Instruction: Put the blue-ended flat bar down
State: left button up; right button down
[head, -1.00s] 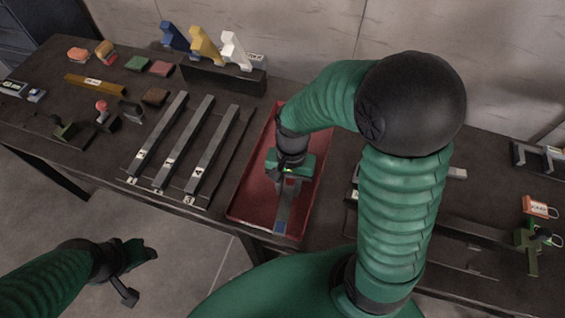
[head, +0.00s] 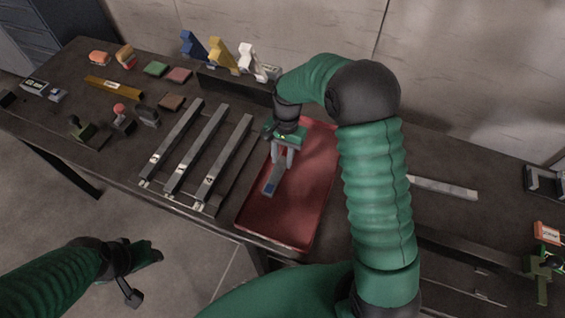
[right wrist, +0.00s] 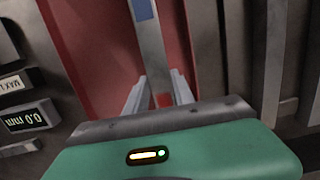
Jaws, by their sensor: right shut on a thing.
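The blue-ended flat bar (head: 277,178) is a grey strip held between the fingers of my right gripper (head: 284,157), over the left part of the red tray (head: 312,200). Its blue end points toward the tray's front left. In the right wrist view the bar (right wrist: 151,45) runs away from the shut fingers (right wrist: 156,88), with a red mark between them. I cannot tell whether the bar touches the tray floor. My left gripper (head: 144,274) hangs empty over the floor in front of the table, its fingers apart.
Several long grey bars (head: 183,145) lie left of the tray. Blue, yellow and white angled pieces (head: 221,54) stand on a dark block behind. Stamps (head: 122,118) and small coloured blocks are at the left. The tray's front and right parts are clear.

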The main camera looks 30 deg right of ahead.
aim_at(282, 161)
notch_tip(282, 161, down, 3)
jog(key=shift+a+f, duration=0.1)
jog(key=shift+a, duration=0.05)
jog(key=c, duration=1.1)
grip_release()
jog(key=shift+s, duration=0.2)
jog(key=shift+o, duration=0.2)
